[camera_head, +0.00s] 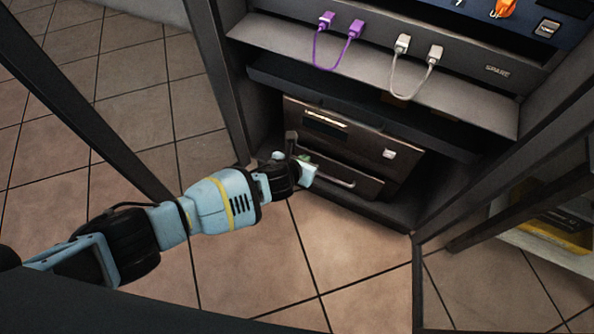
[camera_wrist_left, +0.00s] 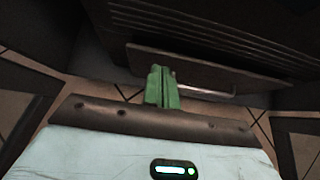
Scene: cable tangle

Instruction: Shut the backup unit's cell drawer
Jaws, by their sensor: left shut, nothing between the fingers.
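The backup unit (camera_head: 350,135) is a dark brown box low in the rack, with a small white switch on its front. Its cell drawer (camera_head: 365,184) is the lower front panel with a bar handle (camera_head: 328,173). How far the drawer stands out is hard to tell. My left gripper (camera_head: 306,168) is at the left end of the drawer front, by the handle. In the left wrist view its green fingers (camera_wrist_left: 162,87) are together and empty, in front of the drawer panel (camera_wrist_left: 200,70), with the handle (camera_wrist_left: 207,93) just right of them. My right gripper is not in view.
Above the unit are a dark shelf (camera_head: 370,110) and a grey panel (camera_head: 375,65) with looped purple (camera_head: 318,45) and white (camera_head: 394,66) cables. Rack posts flank the bay. A yellow box (camera_head: 560,222) is at the right. Tiled floor (camera_head: 250,265) in front is clear.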

